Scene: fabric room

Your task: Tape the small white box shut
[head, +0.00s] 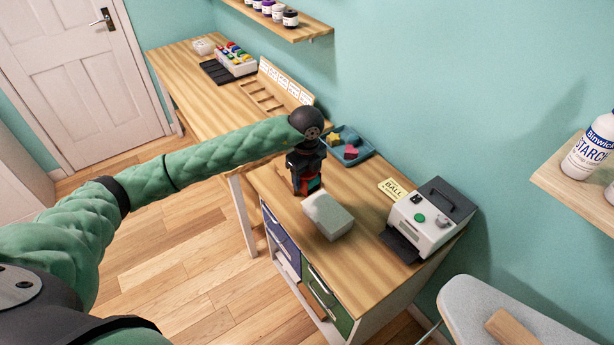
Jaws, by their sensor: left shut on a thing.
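The small white box (327,216) sits on the wooden top of the cabinet, near its left edge. It is a plain pale block, and I cannot tell how its flaps lie. My left gripper (307,178) points down just behind and left of the box. It is shut on a small red and teal thing (313,184), mostly hidden by the fingers; I cannot tell exactly what it is. I cannot tell whether this thing touches the box or the top. My right gripper is not in view.
A blue tray (366,157) with coloured pieces lies behind the gripper. A white machine (424,221) with a green button stands right of the box, beside a yellow card (395,189). The cabinet top (362,268) is clear in front. An ironing board (480,309) stands at lower right.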

